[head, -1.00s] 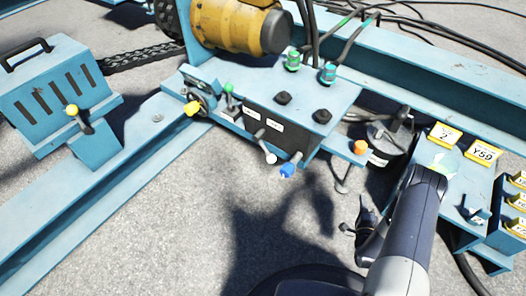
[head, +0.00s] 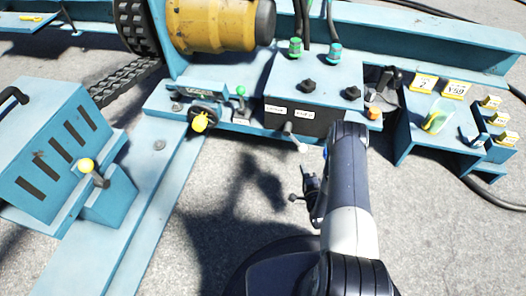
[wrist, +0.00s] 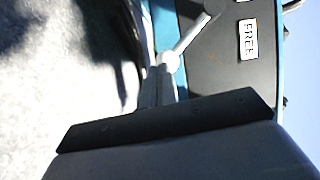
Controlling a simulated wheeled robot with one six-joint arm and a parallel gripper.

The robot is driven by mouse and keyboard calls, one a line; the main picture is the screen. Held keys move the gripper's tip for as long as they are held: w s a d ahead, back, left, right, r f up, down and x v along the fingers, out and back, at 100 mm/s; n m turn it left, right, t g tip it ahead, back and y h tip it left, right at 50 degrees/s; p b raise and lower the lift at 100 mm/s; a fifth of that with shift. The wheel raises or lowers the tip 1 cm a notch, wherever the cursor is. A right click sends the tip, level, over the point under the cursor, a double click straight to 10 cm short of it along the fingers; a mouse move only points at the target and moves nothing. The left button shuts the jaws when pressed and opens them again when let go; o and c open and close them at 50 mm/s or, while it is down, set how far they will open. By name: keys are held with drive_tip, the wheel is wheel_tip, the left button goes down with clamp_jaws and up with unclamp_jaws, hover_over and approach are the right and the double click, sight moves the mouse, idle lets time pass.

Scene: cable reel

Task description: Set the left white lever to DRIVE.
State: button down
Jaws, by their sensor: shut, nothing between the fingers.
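The white lever (head: 303,148) sticks out from the dark front of the blue control box, its ball end low and to the right of its pivot. Its rod and white ball (wrist: 172,62) also show in the wrist view. My gripper (wrist: 160,82) is shut and empty, its fingertips close to the ball; I cannot tell whether they touch it. A FREE label (wrist: 247,40) is beside the lever in the wrist view. Two labels show above the lever in the head view, too small to read surely.
A blue lever beside the white one is mostly hidden by my arm. An orange knob (head: 375,112) and a blue bench (head: 420,135) are to the right. Open ground lies in front.

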sight(296, 141)
drive_tip(key=w+b, duration=0.1)
drive_tip(key=w, duration=0.2)
drive_tip(key=w+a+b, duration=0.1)
drive_tip(key=w, duration=0.2)
drive_tip(key=w+a+b, duration=0.1)
drive_tip(key=w, duration=0.2)
drive_tip(key=shift+w+a+f+b, duration=0.1)
drive_tip(key=shift+w+f+b, duration=0.25)
drive_tip(key=shift+w, duration=0.05)
drive_tip(key=shift+w+a+b, duration=0.15)
drive_tip(key=shift+a+b, duration=0.1)
drive_tip(key=shift+a, duration=0.75)
drive_tip(key=shift+w+a+b, duration=0.1)
drive_tip(key=shift+a+b, duration=0.15)
drive_tip(key=shift+a, duration=0.7)
